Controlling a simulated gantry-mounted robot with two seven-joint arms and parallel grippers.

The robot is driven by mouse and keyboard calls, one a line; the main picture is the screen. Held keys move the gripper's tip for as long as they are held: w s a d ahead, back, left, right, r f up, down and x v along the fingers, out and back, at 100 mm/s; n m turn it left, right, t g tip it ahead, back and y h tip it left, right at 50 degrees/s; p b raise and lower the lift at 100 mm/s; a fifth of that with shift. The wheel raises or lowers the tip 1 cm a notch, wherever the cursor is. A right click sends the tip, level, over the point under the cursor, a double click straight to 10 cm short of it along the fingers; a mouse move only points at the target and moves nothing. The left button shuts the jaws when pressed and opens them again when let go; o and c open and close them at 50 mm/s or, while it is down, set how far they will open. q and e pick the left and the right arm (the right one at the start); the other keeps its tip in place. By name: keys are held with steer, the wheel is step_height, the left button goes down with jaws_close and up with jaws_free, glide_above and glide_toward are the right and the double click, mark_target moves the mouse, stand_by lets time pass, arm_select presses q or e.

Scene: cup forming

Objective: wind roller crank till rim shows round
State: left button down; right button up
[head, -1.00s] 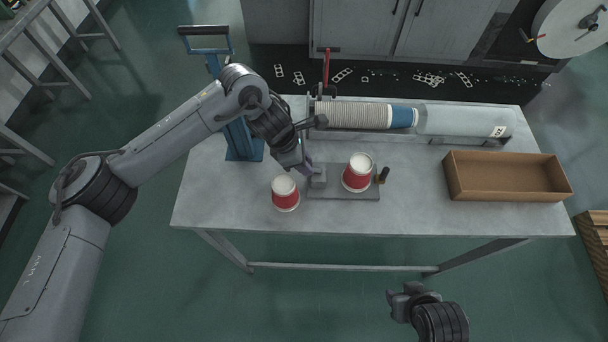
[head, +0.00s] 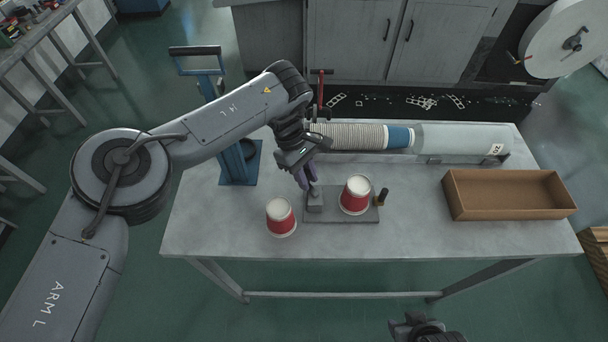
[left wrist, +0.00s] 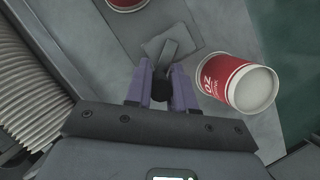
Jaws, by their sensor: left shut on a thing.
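The forming fixture is a grey plate (head: 342,217) on the bench, with a small grey block (head: 315,204) at its left end. A red and white cup (head: 355,196) stands on the plate, white face up; its edge shows in the left wrist view (left wrist: 125,3). My left gripper (head: 309,182) is above the block. In the left wrist view its purple fingers (left wrist: 160,87) are shut on the dark knob of the crank (left wrist: 168,55). My right gripper (head: 415,322) is low, off the bench front; its jaws are unclear.
A second red and white cup (head: 281,218) stands left of the plate, close to my left gripper. A black-handled post (head: 383,196) is at the plate's right. A cardboard tray (head: 510,212) lies right. A tube with stacked cups (head: 350,137) runs along the back.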

arm_select(q)
steer(key=shift+w+d+m+g+y, duration=0.1)
steer(key=shift+d+m+g+y, duration=0.25)
steer(key=shift+m, duration=0.75)
steer(key=shift+d+f+m+b, duration=0.1)
steer(key=shift+d+m+b, duration=0.15)
steer(key=shift+m+b, duration=0.55)
steer(key=shift+w+d+m+g+y+b, duration=0.1)
steer(key=shift+m+g+y+b, duration=0.2)
steer(key=shift+b, duration=0.4)
steer(key=c, duration=1.2)
jaws_free()
steer(key=shift+c, duration=0.2)
steer(key=shift+o, duration=1.4)
steer(key=shift+d, duration=0.1)
